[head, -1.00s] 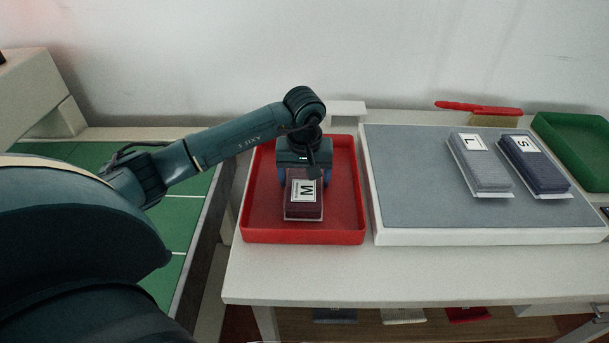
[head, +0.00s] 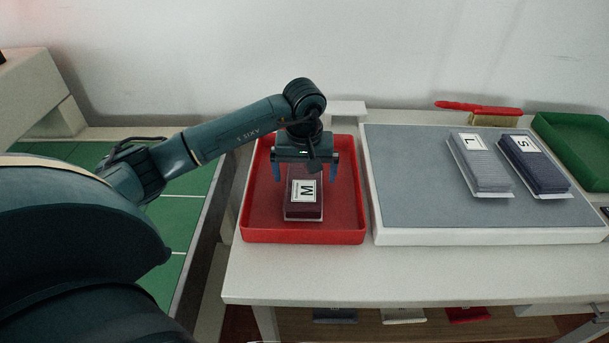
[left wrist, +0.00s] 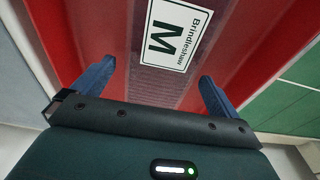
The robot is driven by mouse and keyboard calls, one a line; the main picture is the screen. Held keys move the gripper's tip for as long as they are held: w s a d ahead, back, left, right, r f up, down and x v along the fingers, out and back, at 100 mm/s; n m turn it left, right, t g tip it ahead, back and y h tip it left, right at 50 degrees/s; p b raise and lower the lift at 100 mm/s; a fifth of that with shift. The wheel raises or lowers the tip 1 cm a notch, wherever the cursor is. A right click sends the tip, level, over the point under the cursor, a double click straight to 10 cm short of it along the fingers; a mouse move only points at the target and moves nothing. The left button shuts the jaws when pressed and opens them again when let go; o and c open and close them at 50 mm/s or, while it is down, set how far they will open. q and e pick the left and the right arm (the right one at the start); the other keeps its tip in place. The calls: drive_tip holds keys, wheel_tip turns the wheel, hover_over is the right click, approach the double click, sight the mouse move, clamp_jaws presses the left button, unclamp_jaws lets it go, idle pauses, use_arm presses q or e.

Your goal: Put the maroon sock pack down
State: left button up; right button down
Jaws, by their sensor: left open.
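The maroon sock pack (head: 304,207) lies in the red tray (head: 260,228), with its white M label (head: 303,191) facing up. In the left wrist view the pack (left wrist: 115,45) shows between and beyond the fingers, with its label (left wrist: 172,35) reading "Brindleshaw M". My left gripper (head: 306,176) is open above the pack's far end, one blue finger on each side with a gap to the pack. The wrist view shows the open fingers (left wrist: 155,85) too. The pack's far end is partly hidden under the gripper. My right gripper is not in view.
A grey mat in a white-edged board (head: 410,190) stands right of the tray, with a grey L pack (head: 482,168) and a navy S pack (head: 536,168). A green tray (head: 575,150) and a red-handled brush (head: 480,110) are at the back right. The table front is clear.

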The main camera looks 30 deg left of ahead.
sight(304, 180)
use_arm(q)
wheel_tip(304, 180, up, 10)
drive_tip(key=s, duration=0.1)
drive_tip(key=shift+d+r, duration=0.25)
drive_tip(key=shift+d, duration=0.05)
drive_tip(key=shift+s, duration=0.1)
